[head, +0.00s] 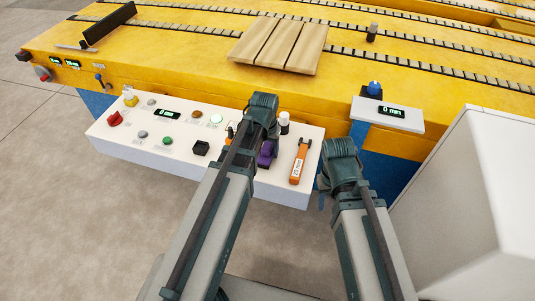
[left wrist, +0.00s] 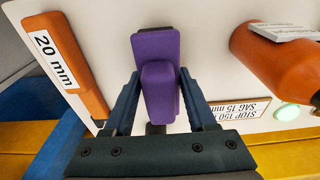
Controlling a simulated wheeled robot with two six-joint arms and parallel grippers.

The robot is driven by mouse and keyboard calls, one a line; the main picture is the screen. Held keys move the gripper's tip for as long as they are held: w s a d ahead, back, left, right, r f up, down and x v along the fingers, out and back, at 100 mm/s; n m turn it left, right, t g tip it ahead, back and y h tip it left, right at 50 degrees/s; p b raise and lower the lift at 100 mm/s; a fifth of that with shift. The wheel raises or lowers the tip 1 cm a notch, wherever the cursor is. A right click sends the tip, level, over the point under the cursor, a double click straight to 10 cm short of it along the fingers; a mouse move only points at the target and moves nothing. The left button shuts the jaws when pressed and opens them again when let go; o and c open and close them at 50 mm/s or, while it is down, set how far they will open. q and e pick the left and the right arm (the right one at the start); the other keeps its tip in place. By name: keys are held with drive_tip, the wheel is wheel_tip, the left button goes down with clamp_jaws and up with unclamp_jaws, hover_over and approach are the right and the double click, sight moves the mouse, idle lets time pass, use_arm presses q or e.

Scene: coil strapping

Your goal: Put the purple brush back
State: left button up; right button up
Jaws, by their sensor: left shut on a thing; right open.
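The purple brush (head: 265,154) is at the white control panel, partly hidden by my left arm in the head view. In the left wrist view the purple brush (left wrist: 158,90) sits between the two fingers of my left gripper (left wrist: 158,100), which is shut on it. The panel surface lies right behind it; I cannot tell whether the brush touches it. My right gripper (head: 338,168) is open and empty, just right of the panel, its fingertips hard to make out.
The white panel (head: 225,171) carries buttons, displays and a black box (head: 201,148). An orange 20 mm tool (head: 300,162) lies right of the brush. An orange object (left wrist: 278,62) is on the brush's other side. The yellow conveyor bed (head: 190,62) stands behind with wooden boards (head: 280,45).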

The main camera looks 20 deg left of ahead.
use_arm(q)
drive_tip(key=shift+r, duration=0.1)
drive_tip(key=shift+f, duration=0.25)
drive_tip(key=o, duration=1.3)
drive_tip(key=shift+r, duration=0.1)
drive_tip(key=shift+r, duration=0.15)
